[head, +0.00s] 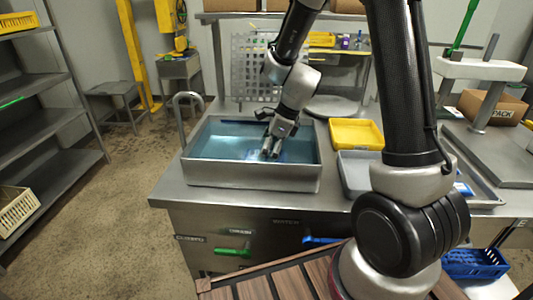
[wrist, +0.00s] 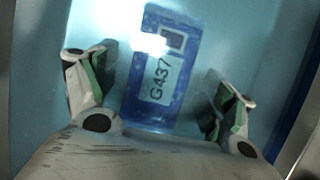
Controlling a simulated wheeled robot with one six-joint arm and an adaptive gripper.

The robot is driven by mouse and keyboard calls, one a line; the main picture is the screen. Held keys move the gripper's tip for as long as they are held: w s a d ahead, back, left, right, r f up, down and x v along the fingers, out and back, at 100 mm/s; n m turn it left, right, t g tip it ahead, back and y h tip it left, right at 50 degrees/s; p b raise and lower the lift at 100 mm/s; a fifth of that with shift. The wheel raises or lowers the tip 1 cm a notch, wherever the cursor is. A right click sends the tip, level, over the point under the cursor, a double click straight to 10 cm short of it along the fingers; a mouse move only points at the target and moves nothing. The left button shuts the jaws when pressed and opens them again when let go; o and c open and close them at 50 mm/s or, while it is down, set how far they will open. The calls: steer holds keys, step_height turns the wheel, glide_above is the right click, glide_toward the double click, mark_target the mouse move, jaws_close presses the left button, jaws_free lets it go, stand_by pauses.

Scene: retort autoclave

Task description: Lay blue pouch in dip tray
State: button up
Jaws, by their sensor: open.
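The blue pouch (wrist: 145,108) lies flat with a white label reading G437, seen between and beyond my fingers in the wrist view. A bit of it shows as a darker blue patch beside my fingertips in the head view. It rests inside the wide steel tray with a blue, water-like interior (head: 250,178), which I take as the dip tray. My gripper (head: 270,154) points down into this tray. Its fingers (wrist: 160,80) are spread apart on either side of the pouch, with visible gaps and no grip on it. Glare covers the pouch's upper left part.
A yellow bin (head: 356,134) and a grey tray (head: 357,158) stand right of the steel tray on the bench. A curved pipe (head: 187,103) rises at its left rim. A perforated panel (head: 252,68) stands behind. Open floor lies left of the bench.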

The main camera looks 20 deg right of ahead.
steer(key=v, duration=1.2)
steer(key=s+d+r+n+h, duration=0.1)
steer(key=s+d+r+n, duration=0.2)
steer(key=s+n, duration=0.4)
steer(key=s+d+r+n+t+h, duration=0.1)
steer(key=s+d+r+n, duration=0.2)
steer(key=s+n, duration=0.4)
steer(key=s+d+r+n+t+h, duration=0.1)
steer(key=s+d+r+n, duration=0.3)
steer(key=s+n, duration=0.4)
steer(key=shift+d+n+h, duration=0.2)
steer(key=shift+n+h, duration=0.1)
steer(key=shift+h, duration=0.3)
steer(key=shift+c, duration=0.4)
